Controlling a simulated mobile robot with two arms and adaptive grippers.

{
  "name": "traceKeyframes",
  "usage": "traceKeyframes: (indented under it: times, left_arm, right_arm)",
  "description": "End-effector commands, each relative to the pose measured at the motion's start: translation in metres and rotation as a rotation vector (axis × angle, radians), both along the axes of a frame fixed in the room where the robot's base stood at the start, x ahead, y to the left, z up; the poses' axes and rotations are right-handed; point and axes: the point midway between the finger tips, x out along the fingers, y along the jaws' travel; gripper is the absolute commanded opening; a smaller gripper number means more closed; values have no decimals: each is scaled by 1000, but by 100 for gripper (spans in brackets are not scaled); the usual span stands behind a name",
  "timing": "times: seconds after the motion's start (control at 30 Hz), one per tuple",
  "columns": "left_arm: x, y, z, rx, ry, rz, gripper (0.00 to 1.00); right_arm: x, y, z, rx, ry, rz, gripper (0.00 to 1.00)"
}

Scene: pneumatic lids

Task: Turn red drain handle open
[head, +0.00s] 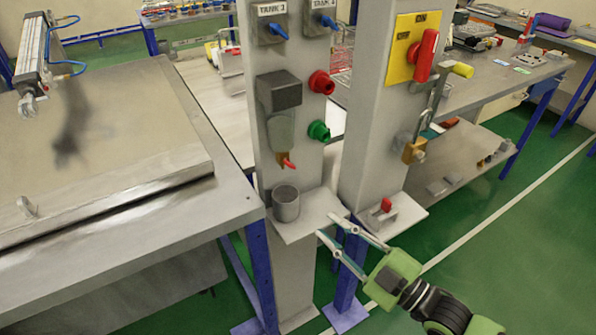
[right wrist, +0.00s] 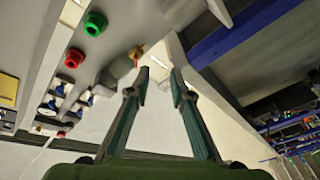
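The red drain handle (head: 287,162) sticks out below a clear bowl (head: 281,134) under a grey block on the nearer grey column. A small brass-coloured fitting is beside it. In the right wrist view the drain fitting (right wrist: 137,52) shows small, just beyond the left fingertip. My right gripper (head: 326,225) is open and empty, its two fingers apart, in front of the small shelf, below and right of the handle. The same gripper (right wrist: 160,78) fills the bottom of the right wrist view. It appears apart from the handle. My left gripper is not in view.
A grey cup (head: 286,203) stands on the shelf (head: 310,225) below the handle. Red (head: 321,82) and green (head: 318,130) knobs sit right of the bowl. A second column carries a red switch (head: 426,56) and a padlock (head: 414,151). A metal table (head: 228,205) stands left.

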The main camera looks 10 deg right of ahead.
Motion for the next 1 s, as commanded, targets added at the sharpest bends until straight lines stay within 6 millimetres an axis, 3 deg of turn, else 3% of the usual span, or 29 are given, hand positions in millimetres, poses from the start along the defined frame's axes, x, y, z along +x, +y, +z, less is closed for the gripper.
traceKeyframes:
  times: [0.13,0.37,1.0]
  left_arm:
    - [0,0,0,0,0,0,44]
    - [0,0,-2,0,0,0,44]
    - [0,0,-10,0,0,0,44]
  right_arm:
    - [1,-18,24,9,-125,-5,21]
    - [7,-21,36,20,-177,-13,21]
    - [87,40,65,23,-175,-11,21]
